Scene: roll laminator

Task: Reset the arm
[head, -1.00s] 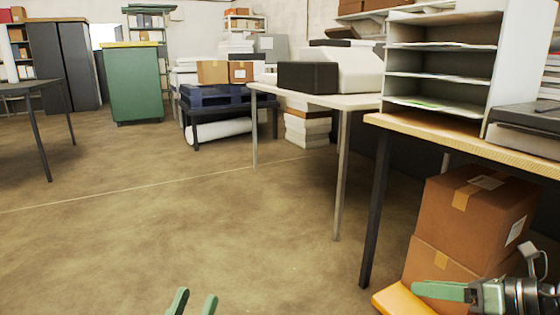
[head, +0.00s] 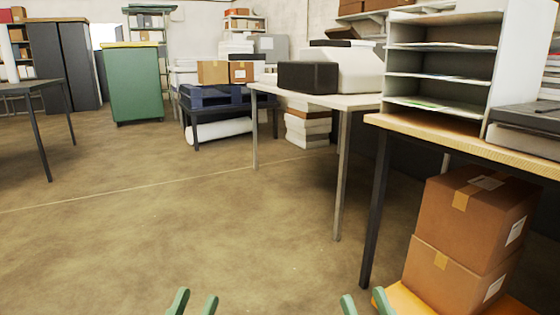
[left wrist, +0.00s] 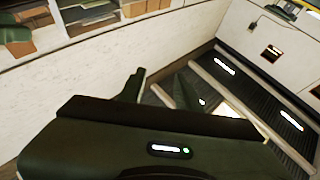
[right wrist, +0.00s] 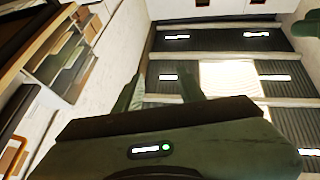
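My left gripper (head: 193,303) shows at the bottom edge of the head view, with its two green fingers apart and nothing between them. My right gripper (head: 364,304) shows at the bottom edge further right, its green fingers also apart and empty. The green fingers also show from behind in the left wrist view and in the right wrist view (right wrist: 160,92). Both arms are mostly out of the head view.
A wooden-topped table (head: 462,142) with a paper sorter (head: 440,64) stands at the right. Stacked cardboard boxes (head: 478,222) sit below it on an orange surface (head: 400,303), close to my right gripper. A white table (head: 335,100) stands behind. The middle floor (head: 180,220) is clear.

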